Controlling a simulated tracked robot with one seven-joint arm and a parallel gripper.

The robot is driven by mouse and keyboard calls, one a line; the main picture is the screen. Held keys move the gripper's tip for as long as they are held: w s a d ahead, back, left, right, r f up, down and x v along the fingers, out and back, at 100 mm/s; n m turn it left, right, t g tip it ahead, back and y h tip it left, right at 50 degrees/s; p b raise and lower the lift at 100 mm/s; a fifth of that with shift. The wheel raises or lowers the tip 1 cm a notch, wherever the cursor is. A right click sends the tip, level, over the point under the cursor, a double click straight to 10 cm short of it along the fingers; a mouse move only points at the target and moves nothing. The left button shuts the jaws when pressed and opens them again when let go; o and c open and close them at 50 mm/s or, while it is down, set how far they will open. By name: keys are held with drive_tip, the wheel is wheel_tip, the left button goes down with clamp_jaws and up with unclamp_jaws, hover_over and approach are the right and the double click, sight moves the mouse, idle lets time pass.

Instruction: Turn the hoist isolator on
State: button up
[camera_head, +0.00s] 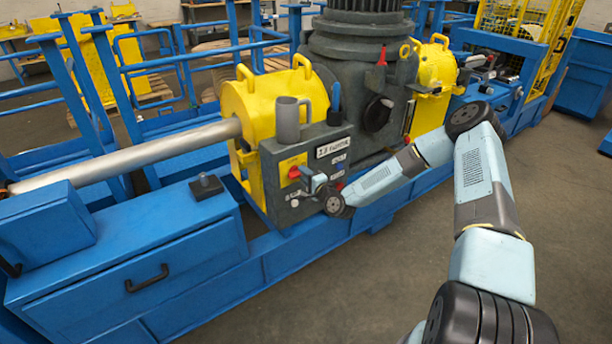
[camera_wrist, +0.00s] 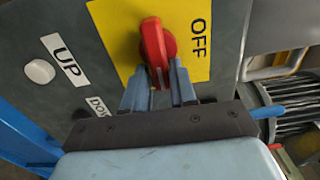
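The hoist isolator is a red rotary knob (camera_wrist: 155,45) on a yellow plate (camera_wrist: 120,20), fixed to a grey control box. An OFF label is on the plate to the knob's right in the wrist view. The knob (camera_head: 294,172) and plate (camera_head: 287,164) also show in the head view, on the box's front face. My gripper (camera_wrist: 160,75) is at the knob, with its two blue fingers apart on either side of the handle's lower end. I cannot tell whether they touch it. The gripper (camera_head: 303,178) is small in the head view.
A white UP button (camera_wrist: 39,71) sits beside the plate, and a DOWN label is partly hidden by my gripper. A grey mug (camera_head: 288,120) and a blue-handled tool (camera_head: 335,100) stand on the box. A blue cabinet (camera_head: 130,260) is at left; open floor lies in front.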

drive_tip(key=o, duration=0.4)
drive_tip(key=shift+w, duration=0.1)
drive_tip(key=shift+c, duration=0.2)
drive_tip(key=v, duration=1.3)
drive_tip(key=shift+s+d, duration=0.25)
drive_tip(key=shift+s, duration=0.1)
